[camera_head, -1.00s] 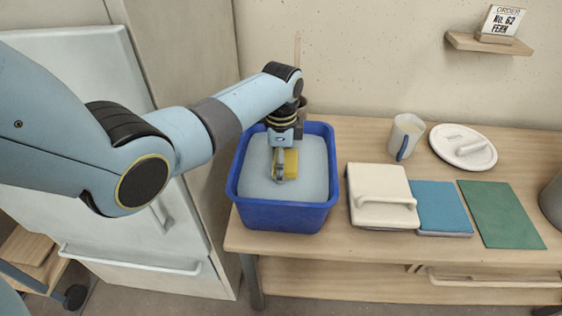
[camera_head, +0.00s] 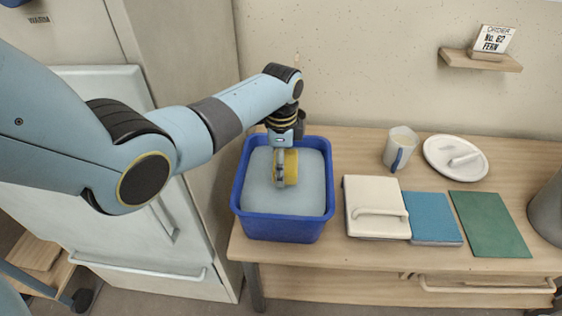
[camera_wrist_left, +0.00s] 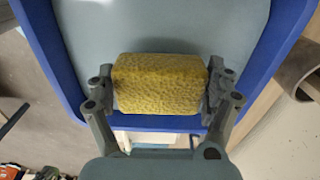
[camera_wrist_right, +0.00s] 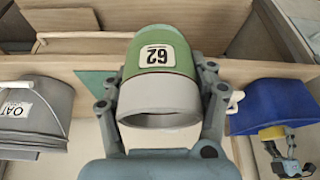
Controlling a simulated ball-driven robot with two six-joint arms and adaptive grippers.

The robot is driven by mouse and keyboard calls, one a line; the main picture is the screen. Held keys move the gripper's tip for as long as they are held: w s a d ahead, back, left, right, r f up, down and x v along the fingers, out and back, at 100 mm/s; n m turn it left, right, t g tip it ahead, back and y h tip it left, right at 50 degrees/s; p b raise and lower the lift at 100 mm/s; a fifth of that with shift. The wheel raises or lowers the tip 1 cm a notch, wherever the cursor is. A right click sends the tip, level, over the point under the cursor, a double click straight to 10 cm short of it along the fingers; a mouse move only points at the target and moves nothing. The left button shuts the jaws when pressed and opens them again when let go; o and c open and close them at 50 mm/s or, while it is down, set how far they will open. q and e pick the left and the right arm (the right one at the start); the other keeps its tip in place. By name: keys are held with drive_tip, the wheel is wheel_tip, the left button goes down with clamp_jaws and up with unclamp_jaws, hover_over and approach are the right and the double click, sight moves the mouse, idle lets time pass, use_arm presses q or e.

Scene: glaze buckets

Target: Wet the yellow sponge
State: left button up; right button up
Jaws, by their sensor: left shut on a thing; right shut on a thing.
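The yellow sponge (camera_head: 291,165) is held by my left gripper (camera_head: 285,176) over the blue tub (camera_head: 283,229). The tub contains a flat pale blue-grey surface of liquid (camera_head: 308,197). In the left wrist view the sponge (camera_wrist_left: 160,84) sits crosswise between both fingers, with the tub's rim (camera_wrist_left: 285,45) around it. I cannot tell whether its underside touches the liquid. My right gripper (camera_wrist_right: 160,98) is shut on a green and grey cup (camera_wrist_right: 160,75) labelled 62, its open end facing the wrist camera. The right gripper is outside the head view.
Right of the tub are a cream slab with a handle (camera_head: 375,192), a blue tile (camera_head: 433,218) and a green tile (camera_head: 490,225). A grey bucket (camera_head: 549,210) is at the right edge.

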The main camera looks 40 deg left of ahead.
use_arm(q)
wheel_tip(320, 180, up, 6)
drive_tip(key=p, duration=0.5)
drive_tip(key=shift+f, duration=0.25)
use_arm(e)
wheel_tip(320, 180, up, 6)
drive_tip(key=shift+r, duration=0.1)
use_arm(q)
drive_tip(key=shift+f, duration=0.15)
use_arm(e)
drive_tip(key=shift+f, duration=0.2)
